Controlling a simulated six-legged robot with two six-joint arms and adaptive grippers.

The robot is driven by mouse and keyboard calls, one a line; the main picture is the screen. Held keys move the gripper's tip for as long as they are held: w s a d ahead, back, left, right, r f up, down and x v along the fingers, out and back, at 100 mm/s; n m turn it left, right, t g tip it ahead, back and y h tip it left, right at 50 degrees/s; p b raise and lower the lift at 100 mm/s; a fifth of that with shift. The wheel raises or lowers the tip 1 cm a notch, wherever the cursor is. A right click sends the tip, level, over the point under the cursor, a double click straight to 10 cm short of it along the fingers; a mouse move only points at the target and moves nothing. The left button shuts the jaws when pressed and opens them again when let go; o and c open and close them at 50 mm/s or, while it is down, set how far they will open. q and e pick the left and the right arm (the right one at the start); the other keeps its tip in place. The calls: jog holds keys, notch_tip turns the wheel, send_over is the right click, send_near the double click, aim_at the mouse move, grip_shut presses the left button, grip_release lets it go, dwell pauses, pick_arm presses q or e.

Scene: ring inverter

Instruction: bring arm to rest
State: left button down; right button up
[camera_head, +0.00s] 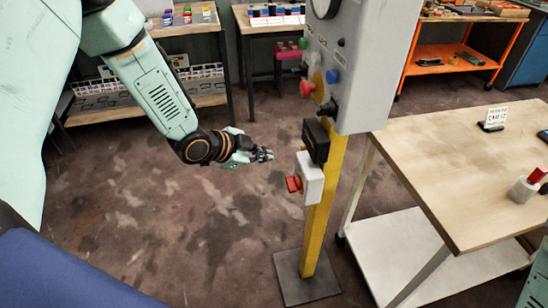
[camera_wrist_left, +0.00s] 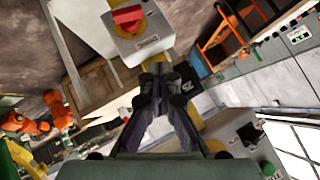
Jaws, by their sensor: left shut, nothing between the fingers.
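My left arm (camera_head: 160,95) comes in from the upper left in the head view. Its gripper (camera_head: 268,155) is shut and empty, pointing right toward a white switch box with a red handle (camera_head: 293,184) on a yellow post (camera_head: 323,210). A gap shows between the fingertips and the box. In the left wrist view the gripper (camera_wrist_left: 158,70) has its fingertips together, just below the white box with its red knob (camera_wrist_left: 127,15). My right gripper is not in view.
A grey control panel (camera_head: 365,60) with coloured buttons tops the post, above a dark box (camera_head: 316,140). A wooden-topped table (camera_head: 450,150) stands to the right. Shelves (camera_head: 190,85) and an orange cart (camera_head: 450,52) stand behind. The floor below my arm is clear.

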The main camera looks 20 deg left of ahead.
pick_arm(q)
jog(key=shift+v, duration=0.8)
jog(key=shift+w, duration=0.2)
jog(key=shift+s, duration=0.1)
